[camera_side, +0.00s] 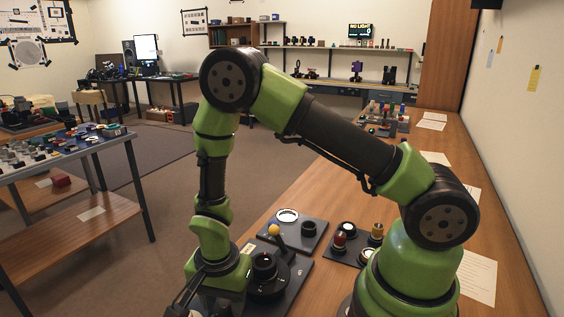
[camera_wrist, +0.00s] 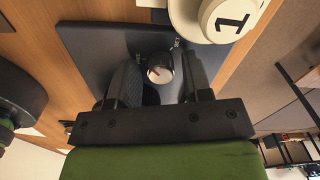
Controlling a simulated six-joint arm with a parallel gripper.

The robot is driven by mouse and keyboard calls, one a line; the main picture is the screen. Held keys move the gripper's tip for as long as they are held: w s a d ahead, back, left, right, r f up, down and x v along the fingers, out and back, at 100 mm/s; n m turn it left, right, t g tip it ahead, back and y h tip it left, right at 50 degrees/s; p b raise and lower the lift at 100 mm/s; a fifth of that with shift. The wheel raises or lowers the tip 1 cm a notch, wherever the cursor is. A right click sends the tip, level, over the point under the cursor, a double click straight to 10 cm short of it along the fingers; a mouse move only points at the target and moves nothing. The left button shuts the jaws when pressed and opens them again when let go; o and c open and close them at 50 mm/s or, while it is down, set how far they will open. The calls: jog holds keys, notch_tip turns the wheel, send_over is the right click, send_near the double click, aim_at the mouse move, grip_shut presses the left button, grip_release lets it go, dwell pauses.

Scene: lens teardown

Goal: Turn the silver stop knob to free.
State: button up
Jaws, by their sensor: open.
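The silver stop knob (camera_wrist: 159,68) shows in the wrist view, small and round with a pointer mark on its face, set on a dark plate (camera_wrist: 95,45). My gripper (camera_wrist: 161,73) is open, with one dark finger on each side of the knob and visible room between. I cannot tell how far the fingertips are above the plate. Small marks beside the knob are too small to read. In the side view my gripper is at the bottom left, partly cut off, and the knob is hidden there.
In the side view, a black round fixture (camera_side: 265,268) and a yellow-knobbed lever (camera_side: 275,231) stand beside my arm. A tray (camera_side: 345,254) with several small parts is to the right.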

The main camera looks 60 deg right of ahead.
jog(key=m, duration=0.6)
jog(key=shift+w+r+m, duration=0.1)
jog(key=shift+r+m, duration=0.2)
jog(key=shift+m, duration=0.2)
notch_tip(320, 180, up, 9)
notch_tip(320, 180, up, 13)
jog(key=n+t+y, duration=0.1)
jog(key=n+t, duration=0.2)
jog(key=n, duration=0.5)
send_over(223, 302)
jog(key=s+d, duration=0.3)
jog(key=s, duration=0.1)
jog(key=s+d+r+n+t, duration=0.1)
jog(key=s+r+n+t, duration=0.2)
jog(key=s+r+n, duration=0.2)
jog(key=shift+s+r+n+y, duration=0.4)
jog(key=shift+s+n, duration=0.25)
jog(key=shift+n, duration=0.55)
